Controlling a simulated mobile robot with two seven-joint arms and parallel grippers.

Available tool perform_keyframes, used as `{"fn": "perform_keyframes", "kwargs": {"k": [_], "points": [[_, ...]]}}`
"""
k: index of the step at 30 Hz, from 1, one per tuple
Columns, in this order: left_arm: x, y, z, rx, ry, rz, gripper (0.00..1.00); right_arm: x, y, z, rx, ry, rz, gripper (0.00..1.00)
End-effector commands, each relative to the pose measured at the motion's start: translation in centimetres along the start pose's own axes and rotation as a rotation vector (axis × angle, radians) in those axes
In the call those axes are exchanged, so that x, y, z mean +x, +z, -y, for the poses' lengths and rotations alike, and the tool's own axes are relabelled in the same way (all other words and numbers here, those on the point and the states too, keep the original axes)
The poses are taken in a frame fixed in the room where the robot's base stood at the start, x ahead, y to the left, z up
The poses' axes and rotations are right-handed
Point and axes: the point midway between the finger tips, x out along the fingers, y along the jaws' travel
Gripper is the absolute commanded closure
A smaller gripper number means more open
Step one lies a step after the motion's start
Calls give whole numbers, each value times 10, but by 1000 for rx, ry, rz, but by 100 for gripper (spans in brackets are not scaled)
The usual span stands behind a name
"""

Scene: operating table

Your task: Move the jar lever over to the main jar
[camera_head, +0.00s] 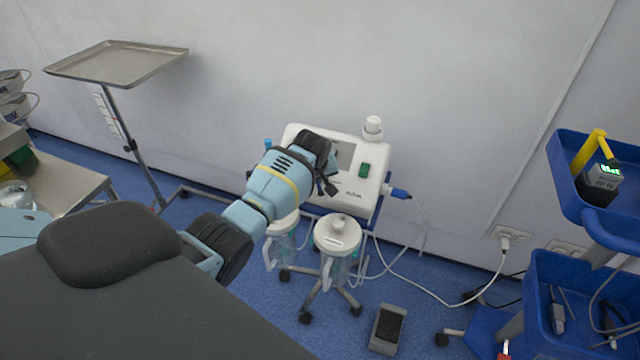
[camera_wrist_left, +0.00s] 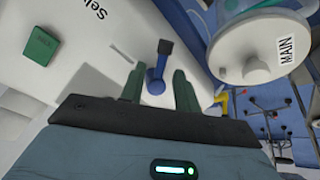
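The jar lever shows in the left wrist view as a blue pivot with a dark tip (camera_wrist_left: 155,78), on the white face of the suction unit (camera_wrist_left: 85,50). My left gripper (camera_wrist_left: 158,90) is open, with its two green fingers either side of the lever and gaps visible between. The main jar (camera_wrist_left: 260,48), with a white lid labelled MAIN, is at the upper right of that view. In the head view my left gripper (camera_head: 328,182) is over the suction unit (camera_head: 368,155) and hides the lever. Two lidded jars, the left (camera_head: 281,235) and the right (camera_head: 337,240), hang below. My right gripper is out of view.
A metal tray stand (camera_head: 115,62) stands at the left by the wall. A blue cart (camera_head: 575,190) stands at the right. A foot pedal (camera_head: 388,328) and white cables lie on the blue floor. A dark padded table (camera_head: 150,310) fills the lower left.

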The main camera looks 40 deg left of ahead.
Motion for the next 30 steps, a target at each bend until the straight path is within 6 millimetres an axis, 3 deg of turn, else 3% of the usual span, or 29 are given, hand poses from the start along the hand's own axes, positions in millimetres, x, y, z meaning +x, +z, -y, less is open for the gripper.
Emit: {"fn": "perform_keyframes", "kwargs": {"k": [3, 13, 21, 30], "points": [[11, 1, 1, 0, -1, 1, 68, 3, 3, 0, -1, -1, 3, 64], [12, -1, -1, 0, 2, -2, 68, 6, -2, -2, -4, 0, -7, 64], [12, -1, -1, 0, 3, -2, 100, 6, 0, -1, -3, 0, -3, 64], [11, -2, -1, 8, 4, -6, 100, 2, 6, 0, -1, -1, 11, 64]]}}
